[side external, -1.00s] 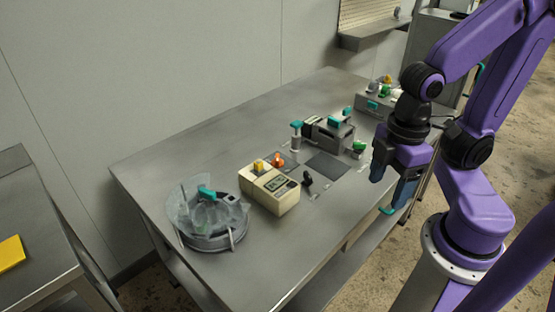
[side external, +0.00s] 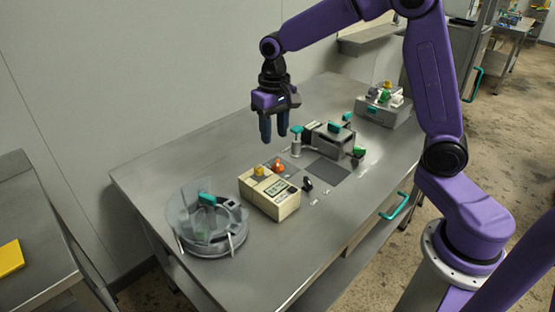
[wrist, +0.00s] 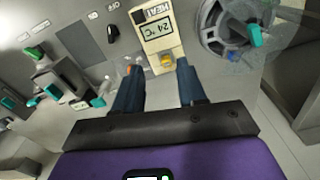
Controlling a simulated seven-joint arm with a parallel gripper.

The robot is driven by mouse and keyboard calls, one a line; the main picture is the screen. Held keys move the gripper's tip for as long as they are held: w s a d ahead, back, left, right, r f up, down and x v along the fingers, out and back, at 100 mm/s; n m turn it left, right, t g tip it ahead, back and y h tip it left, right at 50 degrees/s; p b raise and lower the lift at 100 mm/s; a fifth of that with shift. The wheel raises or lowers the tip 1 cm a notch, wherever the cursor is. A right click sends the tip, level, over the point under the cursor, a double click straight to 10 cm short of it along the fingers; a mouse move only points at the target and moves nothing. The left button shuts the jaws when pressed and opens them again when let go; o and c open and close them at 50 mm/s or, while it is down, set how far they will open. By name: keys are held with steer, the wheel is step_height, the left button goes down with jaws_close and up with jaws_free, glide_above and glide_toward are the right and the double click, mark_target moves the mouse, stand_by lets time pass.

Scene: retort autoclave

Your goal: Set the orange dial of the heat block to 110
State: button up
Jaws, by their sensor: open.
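The heat block is a cream box (side external: 270,196) on the steel table, with a display on its top. In the wrist view the box (wrist: 153,22) is marked HEAT and its display (wrist: 157,27) reads about 24 °C. A yellow-orange knob (side external: 259,170) stands at its back end and shows between the fingers in the wrist view (wrist: 167,60). A redder orange knob (side external: 277,166) is beside the box, mostly hidden by a finger in the wrist view. My gripper (side external: 274,139) is open and empty, pointing down above and behind the knobs. Dial markings are unreadable.
A round metal vessel with a clear lid (side external: 212,226) stands left of the heat block. A black knob (side external: 307,183), a teal-topped post (side external: 296,139) and a grey device (side external: 328,137) stand to its right.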

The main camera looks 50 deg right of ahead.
steer(key=w+d+f+m, duration=0.3)
steer(key=w+d+m, duration=0.1)
steer(key=w+d, duration=0.35)
steer(key=m, duration=0.3)
glide_toward(278, 162)
step_height(278, 162, down, 9)
steer(key=shift+w+a+r, duration=0.1)
steer(key=shift+a+r, duration=0.05)
steer(key=shift+r, duration=0.05)
jaws_close()
